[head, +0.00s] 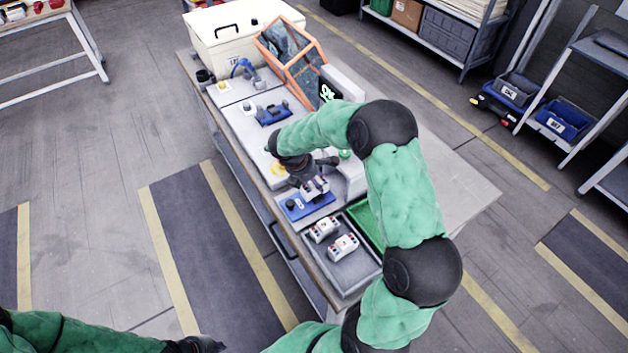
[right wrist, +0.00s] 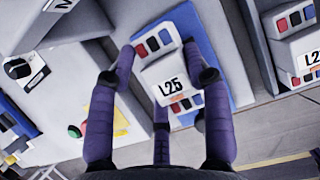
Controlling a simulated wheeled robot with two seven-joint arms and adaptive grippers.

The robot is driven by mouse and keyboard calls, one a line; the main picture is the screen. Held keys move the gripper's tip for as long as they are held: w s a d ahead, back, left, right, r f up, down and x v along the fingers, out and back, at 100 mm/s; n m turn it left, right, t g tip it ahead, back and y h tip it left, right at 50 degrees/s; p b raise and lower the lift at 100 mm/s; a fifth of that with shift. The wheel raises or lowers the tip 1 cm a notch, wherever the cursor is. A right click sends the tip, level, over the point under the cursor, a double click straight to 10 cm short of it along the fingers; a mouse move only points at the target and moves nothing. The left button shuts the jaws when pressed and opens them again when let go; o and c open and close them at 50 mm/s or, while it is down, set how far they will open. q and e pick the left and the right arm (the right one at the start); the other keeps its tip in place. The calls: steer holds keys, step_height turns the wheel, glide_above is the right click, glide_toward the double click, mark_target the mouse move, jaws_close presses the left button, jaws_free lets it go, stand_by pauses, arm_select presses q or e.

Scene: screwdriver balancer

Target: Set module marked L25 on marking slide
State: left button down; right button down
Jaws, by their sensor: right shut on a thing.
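The module marked L25 (right wrist: 170,78) is a white block with red, dark and blue patches at its ends. My right gripper (right wrist: 162,75) is shut on it, with fingers on both sides. In the head view the module (head: 316,187) is over the back part of the blue marking slide (head: 300,212), below my right gripper (head: 308,170). I cannot tell whether it touches the slide (right wrist: 219,45). My left gripper (head: 198,345) is at the bottom edge of the head view, away from the bench, its fingers unclear.
A grey tray (head: 348,283) in front of the slide holds two similar white modules (head: 323,229). A green tray (head: 366,226) lies beside it. Behind stand a blue fixture (head: 273,113), an orange-framed guard (head: 296,65) and a cream box (head: 240,35). The bench's right part is clear.

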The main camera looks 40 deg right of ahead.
steer(key=shift+f+b, duration=0.3)
steer(key=shift+f, duration=0.4)
stand_by(1.6)
steer(key=shift+c, duration=2.2)
jaws_free()
steer(key=shift+f, duration=0.1)
steer(key=v, duration=1.2)
